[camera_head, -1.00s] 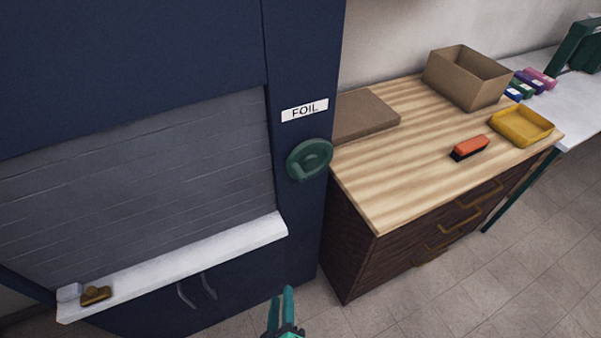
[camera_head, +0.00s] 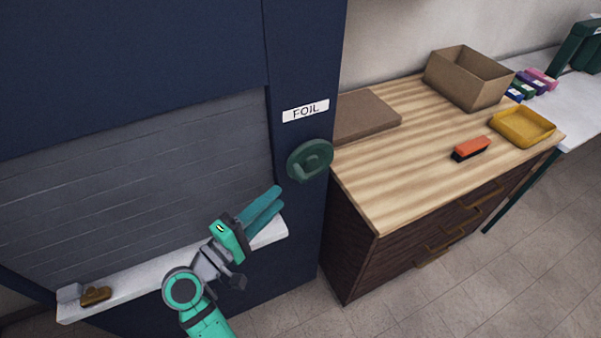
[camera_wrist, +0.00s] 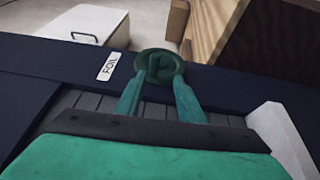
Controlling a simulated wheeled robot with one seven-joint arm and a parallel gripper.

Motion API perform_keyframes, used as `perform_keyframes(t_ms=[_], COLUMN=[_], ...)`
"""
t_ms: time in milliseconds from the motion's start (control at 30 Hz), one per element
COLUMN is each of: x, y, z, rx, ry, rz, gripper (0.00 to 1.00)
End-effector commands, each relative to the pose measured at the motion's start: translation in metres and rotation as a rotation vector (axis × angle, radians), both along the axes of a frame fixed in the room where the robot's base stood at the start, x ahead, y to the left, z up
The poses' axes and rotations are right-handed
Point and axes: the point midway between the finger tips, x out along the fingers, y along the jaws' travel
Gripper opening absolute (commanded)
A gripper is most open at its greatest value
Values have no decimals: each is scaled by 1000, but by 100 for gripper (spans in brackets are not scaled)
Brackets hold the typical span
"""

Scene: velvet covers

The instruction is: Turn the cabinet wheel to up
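The cabinet wheel (camera_head: 310,160) is a dark green round handwheel with a raised grip across its middle. It sits on the blue cabinet's right front post, below a white FOIL label (camera_head: 305,111). My gripper (camera_head: 277,198) is left of and below the wheel in the head view, in front of the shutter, with a gap to the wheel. In the wrist view the wheel (camera_wrist: 160,66) shows just beyond my two teal fingers (camera_wrist: 160,86), centred between them. The fingers are apart with nothing between them. The FOIL label (camera_wrist: 109,66) is also in the wrist view.
The grey slatted shutter (camera_head: 130,180) and a white ledge (camera_head: 130,292) lie left of the wheel. A brown-gold object (camera_head: 96,296) sits on the ledge. A wooden-topped drawer unit (camera_head: 375,205) stands right of the cabinet, with a box (camera_head: 468,82) and a yellow tray (camera_head: 522,127).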

Motion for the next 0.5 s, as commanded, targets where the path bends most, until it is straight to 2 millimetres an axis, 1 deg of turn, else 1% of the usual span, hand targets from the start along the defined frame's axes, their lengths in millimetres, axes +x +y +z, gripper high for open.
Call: perform_keyframes(t_ms=[33,100,233,367,500], x=[0,-1,4,17,35], y=[2,1,-6,-19,-35], z=[6,10,12,12,13], rx=[-2,-6,-8,-8,-8], ry=[-8,-9,-10,-9,-10], rz=[-12,-27,-36,-38,-35], gripper=[35,35,35,35,35])
